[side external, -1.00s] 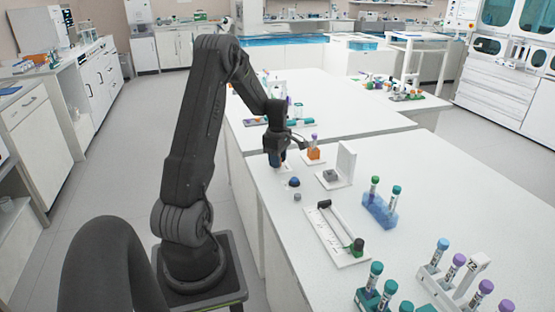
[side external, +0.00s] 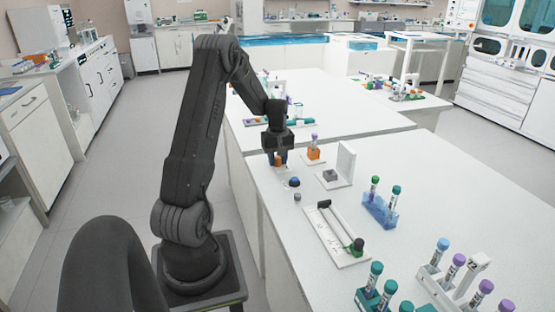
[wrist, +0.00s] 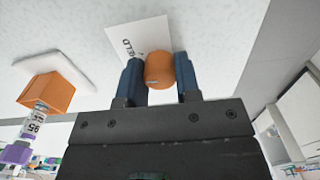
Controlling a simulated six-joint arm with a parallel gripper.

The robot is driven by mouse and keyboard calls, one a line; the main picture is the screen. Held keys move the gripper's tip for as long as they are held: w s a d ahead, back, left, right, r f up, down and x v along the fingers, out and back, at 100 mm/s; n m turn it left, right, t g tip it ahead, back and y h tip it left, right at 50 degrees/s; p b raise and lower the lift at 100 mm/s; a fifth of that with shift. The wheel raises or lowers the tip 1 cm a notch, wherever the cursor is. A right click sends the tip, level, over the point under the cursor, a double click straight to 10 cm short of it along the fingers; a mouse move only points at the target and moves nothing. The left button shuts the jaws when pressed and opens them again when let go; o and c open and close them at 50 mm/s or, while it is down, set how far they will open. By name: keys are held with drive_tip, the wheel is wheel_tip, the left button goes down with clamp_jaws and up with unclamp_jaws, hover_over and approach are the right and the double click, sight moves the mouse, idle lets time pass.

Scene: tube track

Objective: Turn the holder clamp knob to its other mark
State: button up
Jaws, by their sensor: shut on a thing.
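The orange clamp knob (wrist: 159,70) is a round drum with a small pale mark on its near face. It sits at a white plate (wrist: 128,36) with black lettering, only partly readable. My gripper (wrist: 160,78) has its two blue fingers shut on the knob from both sides. In the side external view my gripper (side external: 279,158) points down at the bench's left edge, and the knob is largely hidden there. The orange holder (wrist: 52,92) stands on a white base beside the knob, with a purple-capped tube (wrist: 30,130) in it. The holder also shows in the side external view (side external: 314,153).
A blue dome (side external: 294,182) and a small grey piece lie in front of my gripper. A white upright panel (side external: 345,162) stands to the right. A white track board (side external: 337,236), a blue tube rack (side external: 380,210) and more racks stand nearer.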

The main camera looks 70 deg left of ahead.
sight(278, 158)
drive_tip(key=m, duration=0.4)
drive_tip(key=shift+m, duration=0.3)
idle(0.5)
drive_tip(key=o, duration=0.9)
wheel_tip(278, 158, up, 14)
drive_tip(key=shift+f, duration=0.1)
idle(0.4)
